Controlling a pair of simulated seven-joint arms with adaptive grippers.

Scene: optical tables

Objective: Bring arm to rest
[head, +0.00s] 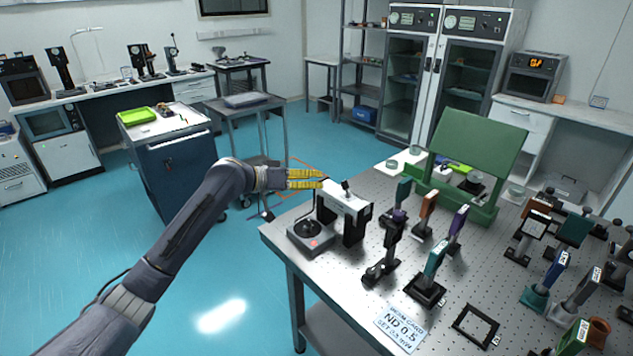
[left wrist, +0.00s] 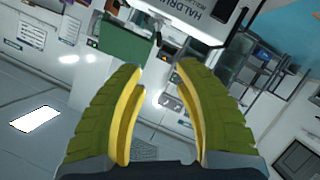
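My left arm reaches in from the lower left in the head view. Its yellow-fingered left gripper (head: 306,179) is in the air at the left edge of the optical table (head: 375,212), close to the white and black bridge-shaped device (head: 346,203). In the left wrist view the two yellow-green fingers (left wrist: 158,112) stand apart with a gap between them and nothing held. A white body with dark lettering (left wrist: 205,15) shows beyond the fingertips. My right arm and gripper are not in view.
A small grey device with a round black top (head: 311,230) stands below the gripper. Several posts with coloured plates, a green stand (head: 485,145) and a card marked ND 0.5 (head: 401,327) are on the table. Blue floor (head: 225,275) is open to the left. A dark cart (head: 172,165) stands behind.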

